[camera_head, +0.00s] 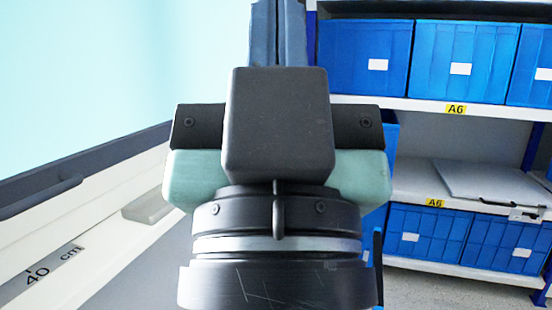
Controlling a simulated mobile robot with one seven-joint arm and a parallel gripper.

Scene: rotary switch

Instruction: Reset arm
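My gripper (278,125) fills the middle of the camera_head view, seen from behind at close range. It shows a black housing with teal-grey parts on both sides and a round black wrist with a silver ring below. Two dark blue-grey upright strips rise above the housing to the top edge; I cannot tell whether they are its fingers. The fingertips cannot be made out, so its opening and anything between the fingers are hidden. No rotary switch can be made out in this view.
A white shelf rack (500,112) with blue bins (365,58) stands behind on the right. A grey flat panel (490,183) lies on its middle shelf. A pale counter or drawer unit (100,210) with a dark edge runs along the left. Grey floor shows at lower right.

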